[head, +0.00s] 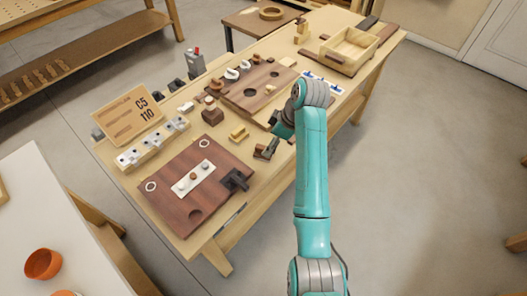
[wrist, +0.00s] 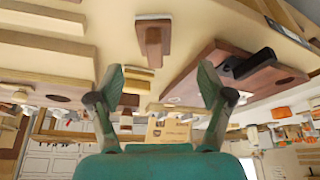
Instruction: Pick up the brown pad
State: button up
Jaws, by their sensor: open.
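My gripper (wrist: 163,78) is open, with its two teal fingers spread apart and nothing held between them. In the head view my gripper (head: 268,146) hangs low over the front part of the bench. A small brown piece with a pale edge (wrist: 153,38) lies on the bench beyond the fingertips in the wrist view, roughly between their lines; it looks like the brown pad, but I cannot be sure. It appears apart from the fingers. In the head view the gripper and arm cover much of that spot.
A yellow block (head: 238,134) and a brown knobbed block (head: 212,113) stand close by. A dark board with a black handle (head: 235,180) lies to the left. A board with round holes (head: 250,92) and a wooden tray (head: 350,50) lie farther back. The sign (head: 127,112) stands at the far left edge.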

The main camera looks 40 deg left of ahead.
aim_at(265, 147)
jog(key=shift+w+a+x, duration=0.1)
jog(key=shift+w+x, duration=0.05)
jog(key=shift+x, duration=1.6)
jog(key=shift+w+a+x, duration=0.1)
jog(key=shift+w+x, duration=0.05)
jog(key=shift+x, duration=1.55)
jog(key=c, duration=1.4)
notch_tip(265, 147, up, 10)
